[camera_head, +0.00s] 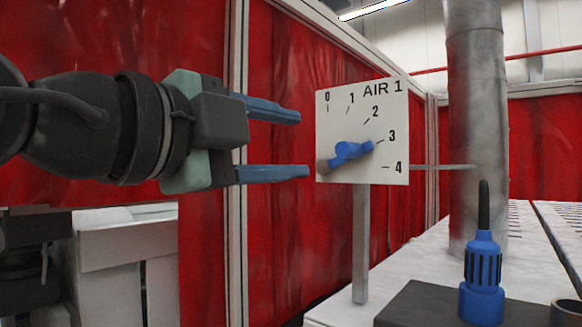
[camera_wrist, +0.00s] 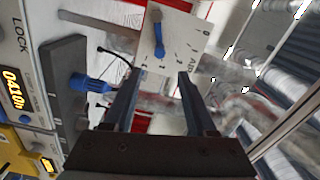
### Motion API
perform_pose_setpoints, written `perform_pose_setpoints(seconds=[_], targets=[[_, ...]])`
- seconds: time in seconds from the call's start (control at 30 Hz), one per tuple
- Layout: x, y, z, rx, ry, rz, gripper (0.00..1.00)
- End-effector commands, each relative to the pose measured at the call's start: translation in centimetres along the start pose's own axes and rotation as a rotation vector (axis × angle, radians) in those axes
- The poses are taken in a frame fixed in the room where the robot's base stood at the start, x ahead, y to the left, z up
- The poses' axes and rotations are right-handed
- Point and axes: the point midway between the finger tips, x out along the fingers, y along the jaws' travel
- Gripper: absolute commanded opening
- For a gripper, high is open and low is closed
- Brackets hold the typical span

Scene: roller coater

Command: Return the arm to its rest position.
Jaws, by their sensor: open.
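My gripper (camera_head: 304,145) is open and empty, with its two blue-grey fingers pointing right in the head view. The fingertips are just left of the white AIR 1 dial plate (camera_head: 340,107) and look apart from its blue knob (camera_head: 350,151).
The plate stands on a grey post (camera_head: 360,245) on a white surface. A blue connector (camera_head: 483,270) with a black tip and a wide metal column (camera_head: 475,130) stand to the right. Red curtained panels (camera_head: 290,230) are behind. A digital display (camera_wrist: 12,92) shows at the wrist view's left.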

Motion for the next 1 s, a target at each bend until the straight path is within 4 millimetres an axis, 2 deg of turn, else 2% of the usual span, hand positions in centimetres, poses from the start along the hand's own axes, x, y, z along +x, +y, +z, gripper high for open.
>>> perform_pose_setpoints(seconds=[0.23,0.4,0.47,0.57,0.7,0.9,1.0], targets=[[0.8,0.3,0.0,-0.061,-0.011,-0.045,0.57],[2.6,1.3,-0.5,-0.336,-0.039,-0.265,0.57],[2.6,1.7,-1.0,-0.458,-0.035,-0.374,0.57],[1.7,2.4,-2.2,-0.647,-0.004,-0.557,0.57],[-1.2,3.5,-4.3,-0.848,0.081,-0.780,0.57],[-5.3,4.4,-7.0,-0.980,0.206,-0.961,0.57],[-6.2,4.5,-7.6,-1.000,0.235,-0.995,0.57]])
